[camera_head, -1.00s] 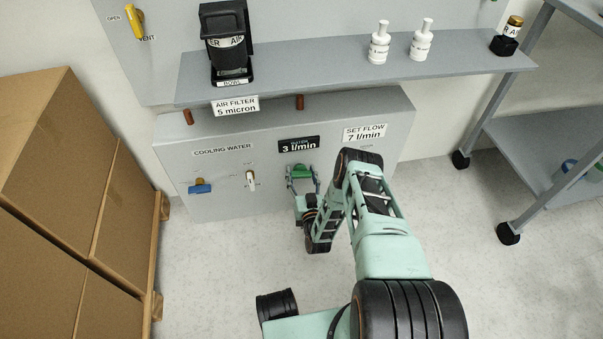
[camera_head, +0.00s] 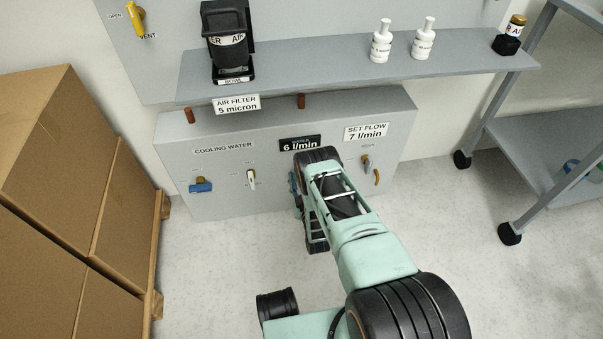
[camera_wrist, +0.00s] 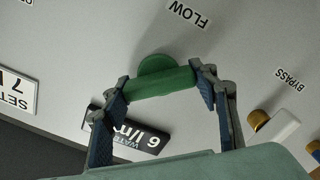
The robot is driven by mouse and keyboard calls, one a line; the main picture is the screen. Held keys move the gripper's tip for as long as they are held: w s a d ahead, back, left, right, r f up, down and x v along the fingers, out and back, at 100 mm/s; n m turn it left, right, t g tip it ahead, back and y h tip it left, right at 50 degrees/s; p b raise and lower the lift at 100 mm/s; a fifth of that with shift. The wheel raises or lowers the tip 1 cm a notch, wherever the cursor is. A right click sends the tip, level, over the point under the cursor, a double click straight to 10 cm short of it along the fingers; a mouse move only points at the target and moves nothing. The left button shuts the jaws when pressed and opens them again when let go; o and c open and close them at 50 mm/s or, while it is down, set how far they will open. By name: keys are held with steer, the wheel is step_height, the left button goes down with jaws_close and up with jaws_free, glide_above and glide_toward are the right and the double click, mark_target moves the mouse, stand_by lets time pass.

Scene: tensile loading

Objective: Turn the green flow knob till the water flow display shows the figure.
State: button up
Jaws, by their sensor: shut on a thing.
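The green flow knob (camera_wrist: 160,82) is on the grey cooling water panel, under the word FLOW in the wrist view. My gripper (camera_wrist: 160,92) is shut on the knob's bar, one finger at each end. In the head view my arm hides the knob, and only a bit of my gripper (camera_head: 296,190) shows. The black water flow display (camera_head: 300,144) reads 6 l/min; it also shows in the wrist view (camera_wrist: 145,137), partly behind a finger. The white sign (camera_head: 366,132) reads SET FLOW 7 l/min.
On the panel (camera_head: 225,185) are a blue-handled valve (camera_head: 201,187), a white-handled valve (camera_head: 251,178) left of my gripper, and a small valve (camera_head: 367,163) at the right. A shelf (camera_head: 300,76) with bottles (camera_head: 381,45) is above. Cardboard boxes (camera_head: 60,180) stand left, a trolley (camera_head: 540,160) right.

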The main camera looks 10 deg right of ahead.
mark_target(300, 148)
steer(key=shift+w+a+n, duration=0.1)
steer(key=shift+w+n, duration=0.05)
steer(key=shift+n, duration=0.75)
steer(key=o, duration=1.2)
steer(key=shift+c, duration=0.2)
steer(key=shift+r, duration=0.1)
steer(key=r, duration=0.8)
steer(key=shift+d+r, duration=0.1)
steer(key=shift+d, duration=0.15)
steer(key=shift+a+r, duration=0.1)
steer(key=shift+r, duration=0.75)
